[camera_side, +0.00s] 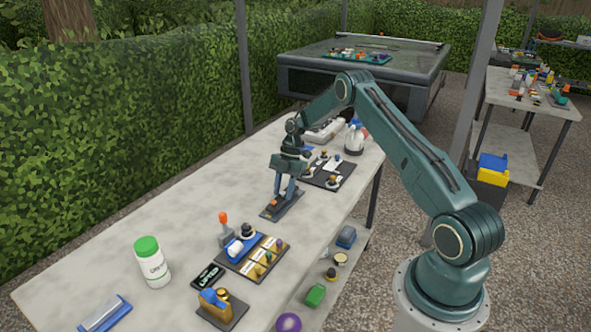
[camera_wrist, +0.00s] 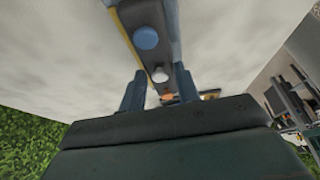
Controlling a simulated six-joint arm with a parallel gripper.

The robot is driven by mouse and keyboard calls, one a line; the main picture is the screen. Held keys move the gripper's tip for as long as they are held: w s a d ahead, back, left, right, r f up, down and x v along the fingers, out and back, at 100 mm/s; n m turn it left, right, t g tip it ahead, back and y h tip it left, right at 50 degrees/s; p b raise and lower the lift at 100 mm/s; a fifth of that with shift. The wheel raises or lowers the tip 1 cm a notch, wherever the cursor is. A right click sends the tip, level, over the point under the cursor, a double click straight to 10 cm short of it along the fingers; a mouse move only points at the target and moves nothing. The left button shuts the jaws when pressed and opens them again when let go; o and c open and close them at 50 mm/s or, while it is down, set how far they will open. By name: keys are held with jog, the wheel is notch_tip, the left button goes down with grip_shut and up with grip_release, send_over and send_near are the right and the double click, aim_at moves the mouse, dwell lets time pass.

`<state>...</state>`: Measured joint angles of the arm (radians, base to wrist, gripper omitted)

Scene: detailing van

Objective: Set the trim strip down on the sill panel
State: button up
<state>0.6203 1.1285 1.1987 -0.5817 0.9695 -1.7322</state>
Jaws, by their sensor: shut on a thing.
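My gripper (camera_side: 284,195) points down over the middle of the workbench, its fingers shut on a long dark piece, which looks like the trim strip. In the wrist view the strip (camera_wrist: 139,20) runs from the top edge to between the fingers (camera_wrist: 160,88). It has yellow and blue edges, a blue round stud and a pale one. In the side view a narrow dark piece with an orange part (camera_side: 292,204) is at the fingertips, close to the bench top. I cannot tell there where strip and sill panel separate, or whether they touch.
The workbench (camera_side: 120,240) is bare to the left of my gripper. A dark mat with small items (camera_side: 318,180) lies just behind. In front are a tray of small parts (camera_side: 235,263), a white bottle with green lid (camera_side: 152,265) and a yellow-and-blue holder (camera_side: 214,304).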

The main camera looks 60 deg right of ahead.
jog(key=shift+f, duration=0.25)
dwell(0.4)
jog(key=o, duration=1.1)
jog(key=shift+r, duration=0.15)
jog(key=v, duration=1.1)
jog(key=shift+d+r, duration=0.25)
jog(key=shift+r, duration=0.05)
